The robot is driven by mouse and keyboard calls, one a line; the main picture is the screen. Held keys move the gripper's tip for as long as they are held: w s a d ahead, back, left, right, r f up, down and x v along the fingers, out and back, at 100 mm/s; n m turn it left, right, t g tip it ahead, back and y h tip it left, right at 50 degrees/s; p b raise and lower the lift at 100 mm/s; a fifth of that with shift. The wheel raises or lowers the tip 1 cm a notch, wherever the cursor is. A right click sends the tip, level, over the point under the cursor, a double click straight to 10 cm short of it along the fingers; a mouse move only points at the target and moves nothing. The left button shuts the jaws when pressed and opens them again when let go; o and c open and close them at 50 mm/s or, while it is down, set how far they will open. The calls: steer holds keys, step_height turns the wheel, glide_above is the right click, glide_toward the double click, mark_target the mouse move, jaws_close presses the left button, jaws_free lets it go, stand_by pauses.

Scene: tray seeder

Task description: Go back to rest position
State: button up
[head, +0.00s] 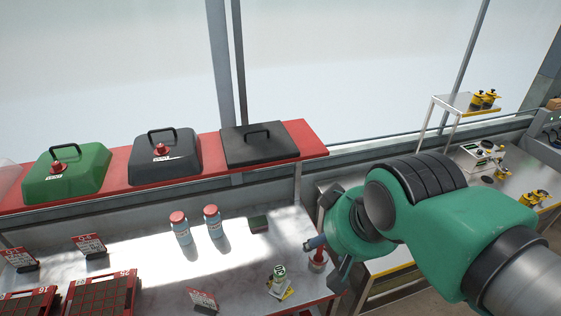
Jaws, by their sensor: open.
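My gripper (326,258) is at the right end of the grey worktable (150,258), at the end of my green arm. Its fingers point down and to the left and are apart. A small red and pale object (317,262) shows between the fingers at the table's right edge. I cannot tell whether a finger touches it. My wrist and forearm hide what lies behind them.
Red trays (104,293) are front left. Lidded covers (165,158) line the red shelf (312,139).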

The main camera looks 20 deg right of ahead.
step_height(320, 180, down, 8)
steer(key=b, duration=0.7)
steer(key=shift+b, duration=0.4)
